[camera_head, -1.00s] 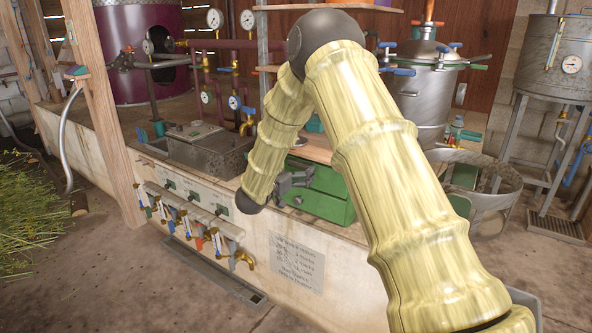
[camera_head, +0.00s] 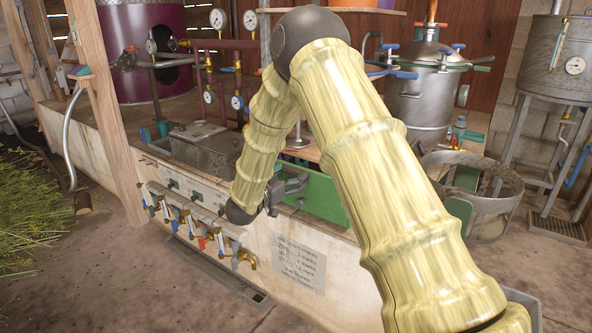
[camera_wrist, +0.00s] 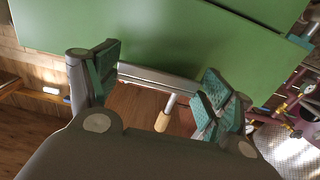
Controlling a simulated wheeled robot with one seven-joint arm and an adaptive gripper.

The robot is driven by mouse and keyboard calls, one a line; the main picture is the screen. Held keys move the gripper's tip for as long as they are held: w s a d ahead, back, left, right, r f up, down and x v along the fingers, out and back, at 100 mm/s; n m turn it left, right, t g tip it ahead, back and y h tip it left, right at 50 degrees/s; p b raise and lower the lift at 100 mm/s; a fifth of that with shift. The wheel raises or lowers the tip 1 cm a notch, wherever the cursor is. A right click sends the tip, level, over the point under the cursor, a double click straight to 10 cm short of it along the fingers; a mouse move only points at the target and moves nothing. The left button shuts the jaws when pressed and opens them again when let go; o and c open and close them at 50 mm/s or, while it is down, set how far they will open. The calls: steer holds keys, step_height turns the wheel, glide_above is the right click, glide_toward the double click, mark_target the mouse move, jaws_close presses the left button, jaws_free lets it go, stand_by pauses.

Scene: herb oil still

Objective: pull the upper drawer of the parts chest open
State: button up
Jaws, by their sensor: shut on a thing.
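The green parts chest (camera_head: 325,198) stands on the pale ledge in the middle of the head view, partly behind my arm. My gripper (camera_head: 284,192) is at its left side, low over the ledge's front edge. In the wrist view, a broad green panel (camera_wrist: 190,32) fills the top. A grey metal bar handle (camera_wrist: 150,74) runs along its lower edge. My gripper (camera_wrist: 160,82) has its teal-padded fingers at either end of this bar, shut on it. How far the upper drawer stands out is hard to tell, as my arm hides part of it.
A metal basin (camera_head: 205,150) is left of the chest on the ledge. A wooden post (camera_head: 105,120) stands at left. A round basket-like holder (camera_head: 475,190) is at right.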

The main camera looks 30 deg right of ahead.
steer(key=p+v, duration=0.4)
steer(key=v, duration=1)
steer(key=shift+s+a, duration=0.25)
steer(key=shift+a, duration=0.05)
steer(key=shift+f, duration=0.1)
steer(key=o, duration=1.4)
steer(key=shift+a, duration=0.1)
steer(key=v, duration=1.2)
